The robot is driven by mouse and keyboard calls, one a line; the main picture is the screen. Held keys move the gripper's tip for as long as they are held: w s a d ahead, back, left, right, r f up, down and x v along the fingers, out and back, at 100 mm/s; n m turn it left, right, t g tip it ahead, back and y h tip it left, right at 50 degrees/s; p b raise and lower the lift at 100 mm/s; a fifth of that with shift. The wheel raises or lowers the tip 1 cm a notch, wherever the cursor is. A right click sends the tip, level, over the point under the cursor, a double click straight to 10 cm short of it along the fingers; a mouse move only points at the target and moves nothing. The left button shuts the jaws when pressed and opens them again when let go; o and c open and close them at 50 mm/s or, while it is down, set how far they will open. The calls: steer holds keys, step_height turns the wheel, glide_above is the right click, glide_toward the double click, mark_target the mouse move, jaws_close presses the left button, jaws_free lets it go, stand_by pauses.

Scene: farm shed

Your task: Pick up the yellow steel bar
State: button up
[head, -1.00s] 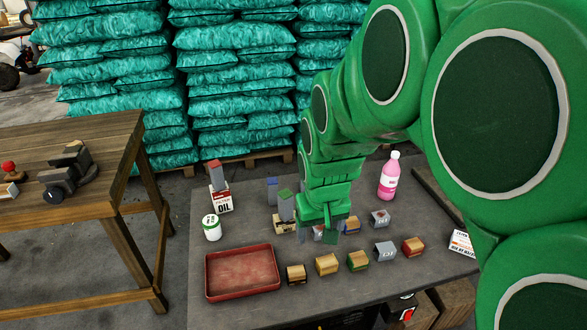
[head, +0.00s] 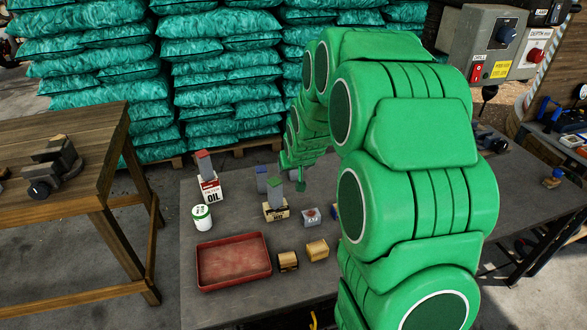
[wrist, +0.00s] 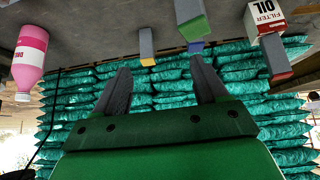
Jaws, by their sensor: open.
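In the wrist view, which is upside down, a grey upright bar with a yellow end (wrist: 146,46) stands on the dark tabletop, ahead of my gripper (wrist: 160,66). The two dark fingers are spread apart with nothing held between them. The bar shows in the gap between the fingertips, toward the left one; it seems apart from both. In the head view I cannot make this bar out; my green arm covers that part of the table. There my gripper (head: 300,184) is small, beyond the boxes, and its fingers are not clear.
A green-topped bar (head: 275,194) and a blue-topped bar (head: 262,179) stand nearby. A pink bottle (wrist: 30,57), white-green can (head: 202,216), red tray (head: 233,284) and small blocks (head: 317,249) share the table.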

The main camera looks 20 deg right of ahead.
steer(key=shift+w+d+f+t, duration=1.1)
steer(key=shift+w+f, duration=1.55)
steer(key=shift+w, duration=1.05)
steer(key=shift+w+d+f+t, duration=1.1)
steer(key=shift+w+f, duration=1.6)
steer(key=shift+w, duration=0.95)
steer(key=shift+w+d+f+t, duration=1.1)
steer(key=shift+w+f, duration=1.55)
steer(key=shift+w, duration=1.05)
steer(key=shift+w+d+f, duration=0.1)
steer(key=shift+w+f, duration=0.45)
steer(key=shift+w, duration=0.1)
steer(key=shift+w+f, duration=0.2)
steer(key=shift+w, duration=0.5)
steer(key=c, duration=1.2)
steer(key=shift+c, duration=0.2)
